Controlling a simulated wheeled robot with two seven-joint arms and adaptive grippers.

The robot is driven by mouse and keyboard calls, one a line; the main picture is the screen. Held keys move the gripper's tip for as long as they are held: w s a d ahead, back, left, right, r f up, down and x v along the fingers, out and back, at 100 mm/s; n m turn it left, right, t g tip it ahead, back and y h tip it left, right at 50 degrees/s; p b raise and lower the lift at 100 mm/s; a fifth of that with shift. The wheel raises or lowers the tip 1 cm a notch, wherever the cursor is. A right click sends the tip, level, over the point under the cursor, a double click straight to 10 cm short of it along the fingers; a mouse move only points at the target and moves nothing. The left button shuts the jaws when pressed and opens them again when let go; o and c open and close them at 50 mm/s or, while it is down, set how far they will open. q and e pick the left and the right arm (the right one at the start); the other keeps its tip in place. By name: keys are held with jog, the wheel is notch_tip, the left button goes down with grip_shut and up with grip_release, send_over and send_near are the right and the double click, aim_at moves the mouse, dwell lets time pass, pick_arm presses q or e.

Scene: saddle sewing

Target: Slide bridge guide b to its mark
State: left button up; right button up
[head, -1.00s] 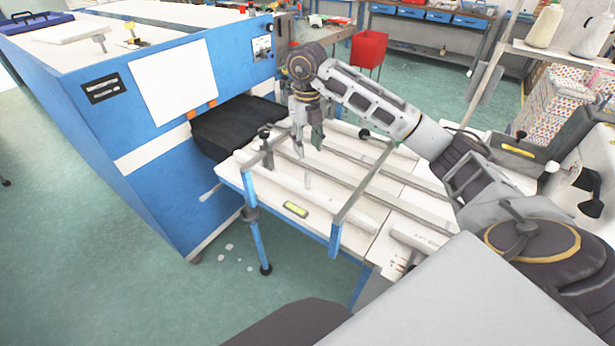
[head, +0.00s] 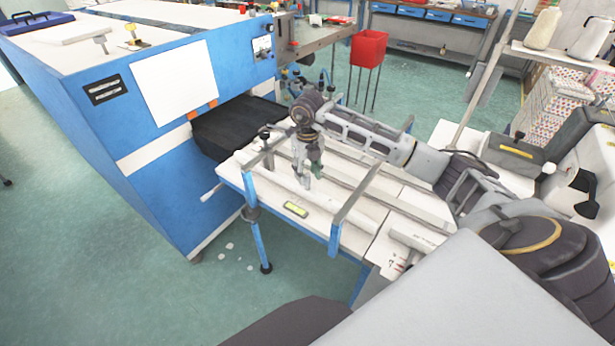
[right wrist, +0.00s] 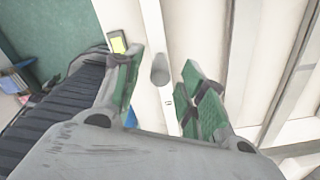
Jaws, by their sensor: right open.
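My right gripper (head: 312,172) is open and points down over the white table (head: 330,222). In the right wrist view its green-padded fingers (right wrist: 162,92) stand either side of a short grey upright peg (right wrist: 160,68), with gaps at both sides. Two grey cross bars, one at the left (head: 268,157) and one at the right (head: 352,200), span the table. No readable label shows which part is bridge guide b, and I see no clear mark. My left gripper is out of view.
A small yellow level (head: 296,209) lies near the table's front edge. Long grey rails (head: 400,201) run along the table. A blue machine (head: 140,150) with a dark belt (head: 235,130) stands at the left end. A red bin (head: 368,48) stands behind.

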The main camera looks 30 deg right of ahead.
jog(key=shift+f, duration=1.25)
jog(key=shift+c, duration=0.5)
grip_shut()
